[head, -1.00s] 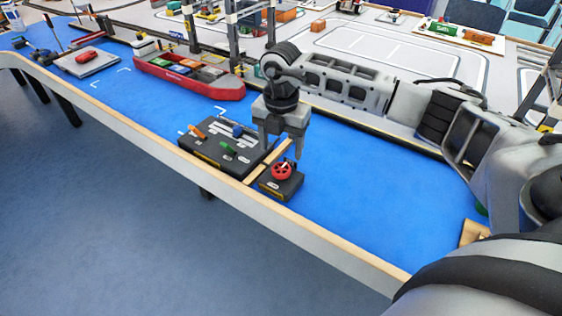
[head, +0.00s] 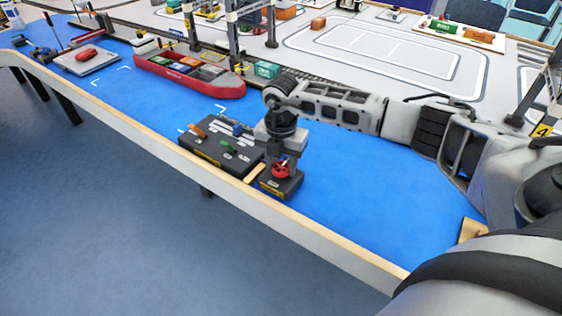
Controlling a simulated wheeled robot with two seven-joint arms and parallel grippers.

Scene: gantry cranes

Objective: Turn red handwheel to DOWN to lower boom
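The red handwheel (head: 281,170) sits on a small dark box (head: 277,187) near the table's front edge. My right gripper (head: 282,160) points down directly over the handwheel, with its fingertips at the wheel's top and rim. It is seen nearly edge-on, so I cannot tell whether it is open or closed on the wheel. The gripper hides the back part of the wheel, and the DOWN mark is too small to read. My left gripper is not in view.
A red ship (head: 190,77) with containers lies further back. The blue mat (head: 370,205) is clear to the right.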

